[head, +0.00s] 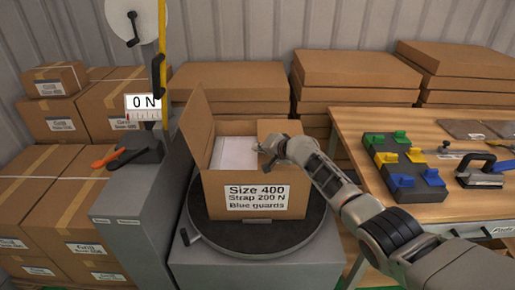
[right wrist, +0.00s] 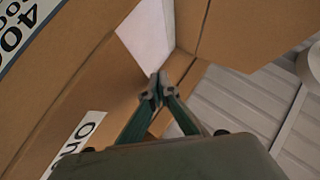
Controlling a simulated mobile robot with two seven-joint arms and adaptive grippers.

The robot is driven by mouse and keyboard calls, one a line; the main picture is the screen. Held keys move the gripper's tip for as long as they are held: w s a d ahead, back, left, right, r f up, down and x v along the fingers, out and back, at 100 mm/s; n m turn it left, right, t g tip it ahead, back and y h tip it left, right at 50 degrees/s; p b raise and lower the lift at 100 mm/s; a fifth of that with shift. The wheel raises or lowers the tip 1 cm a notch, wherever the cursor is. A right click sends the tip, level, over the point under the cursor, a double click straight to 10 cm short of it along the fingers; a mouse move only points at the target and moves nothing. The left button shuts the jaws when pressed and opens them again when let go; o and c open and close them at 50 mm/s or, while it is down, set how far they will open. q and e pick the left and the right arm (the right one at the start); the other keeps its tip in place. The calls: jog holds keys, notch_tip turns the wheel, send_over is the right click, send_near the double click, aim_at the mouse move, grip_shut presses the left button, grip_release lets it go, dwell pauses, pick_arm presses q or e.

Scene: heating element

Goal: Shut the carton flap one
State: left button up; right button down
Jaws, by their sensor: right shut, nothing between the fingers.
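The open carton (head: 220,205) stands on a round turntable, with a label reading Size 400, Strap 200 N, Blue guards on its front. A tall flap (head: 195,125) stands up on its left side. Another brown panel (head: 280,128) rises at the back right, partly behind my gripper. White contents (head: 235,152) show inside. My right gripper (head: 265,157) is shut and empty at the carton's right side, near the opening. In the right wrist view its closed fingertips (right wrist: 157,90) appear in front of cardboard and the white contents; contact cannot be told. My left gripper is not in view.
The turntable (head: 210,238) sits on a grey base. A strapping tool post with a 0 N display (head: 143,103) stands at left. A wooden table (head: 430,120) with coloured guards (head: 402,180) is at right. Stacked cartons (head: 350,70) line the back.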

notch_tip(320, 180, up, 4)
jog(key=p, duration=0.4)
jog(key=shift+p, duration=0.4)
jog(key=shift+s+r+p, duration=0.15)
jog(key=shift+r+p, duration=0.15)
jog(key=shift+s+r+p, duration=0.35)
jog(key=shift+s+r, duration=0.65)
jog(key=shift+s, duration=0.15)
jog(key=s+r, duration=0.4)
jog(key=s+d+f+n+h, duration=0.2)
jog(key=s+d+f, duration=0.6)
jog(key=s+f, duration=0.55)
jog(key=s+d+f+n+h, duration=0.2)
jog(key=s+d+f, duration=0.6)
jog(key=s+f, duration=0.6)
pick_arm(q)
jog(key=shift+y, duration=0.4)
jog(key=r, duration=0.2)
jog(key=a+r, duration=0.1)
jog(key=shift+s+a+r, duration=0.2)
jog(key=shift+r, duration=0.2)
pick_arm(e)
jog(key=s+d+n+h, duration=0.1)
jog(key=s+d+n, duration=0.3)
jog(key=s, duration=1.1)
jog(key=shift+s+d+f+t, duration=0.25)
jog(key=shift+s+d+t, duration=0.1)
jog(key=shift+d, duration=0.75)
